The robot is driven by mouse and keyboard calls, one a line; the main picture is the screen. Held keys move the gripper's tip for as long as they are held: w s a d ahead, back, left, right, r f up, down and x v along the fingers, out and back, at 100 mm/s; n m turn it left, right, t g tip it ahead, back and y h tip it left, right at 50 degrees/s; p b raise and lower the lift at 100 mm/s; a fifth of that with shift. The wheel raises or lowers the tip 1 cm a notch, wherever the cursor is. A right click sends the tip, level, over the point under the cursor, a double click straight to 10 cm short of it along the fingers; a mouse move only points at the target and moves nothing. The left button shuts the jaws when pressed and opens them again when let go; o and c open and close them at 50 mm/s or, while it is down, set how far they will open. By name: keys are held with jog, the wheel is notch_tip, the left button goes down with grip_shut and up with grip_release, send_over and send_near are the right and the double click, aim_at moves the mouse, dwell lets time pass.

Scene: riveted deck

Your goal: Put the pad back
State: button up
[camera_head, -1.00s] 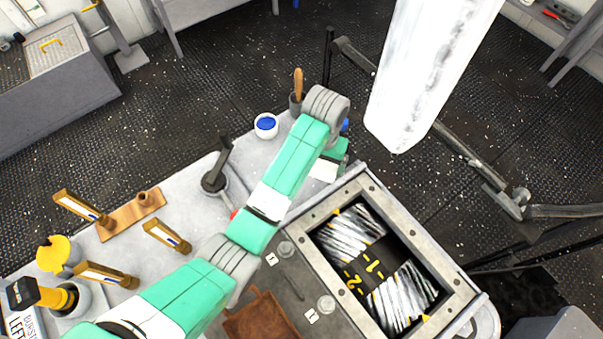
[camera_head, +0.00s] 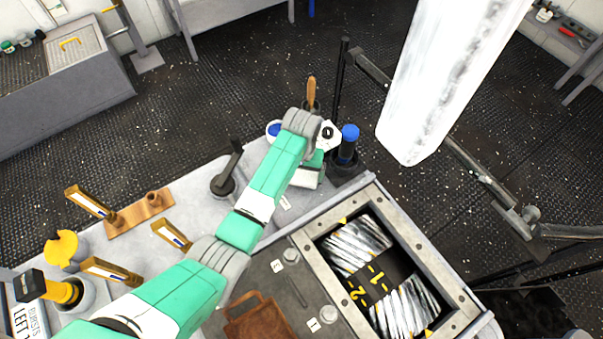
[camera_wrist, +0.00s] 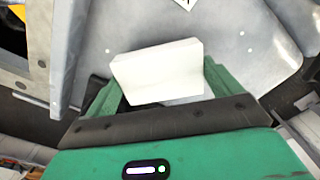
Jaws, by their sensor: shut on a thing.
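The pad (camera_wrist: 157,72) is a white block held between the two green fingers of my gripper (camera_wrist: 158,86) in the wrist view. In the head view, the white pad (camera_head: 305,178) shows just below my gripper (camera_head: 313,165), over the far right part of the light grey bench top. My wrist hides part of the gripper there. The pad looks to be above the bench top, but I cannot tell whether it touches it.
A dark holder with a blue-capped bottle (camera_head: 348,145) stands right of my gripper. A blue-filled white bowl (camera_head: 273,131) and a wooden-handled brush (camera_head: 311,92) are behind it. A black lever (camera_head: 225,178) stands left.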

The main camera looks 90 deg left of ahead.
aim_at(302, 173)
jog(key=shift+f, duration=0.95)
jog(key=o, duration=0.8)
jog(key=shift+f, duration=0.15)
jog(key=shift+c, duration=0.2)
notch_tip(302, 173, up, 12)
jog(key=shift+r, duration=0.2)
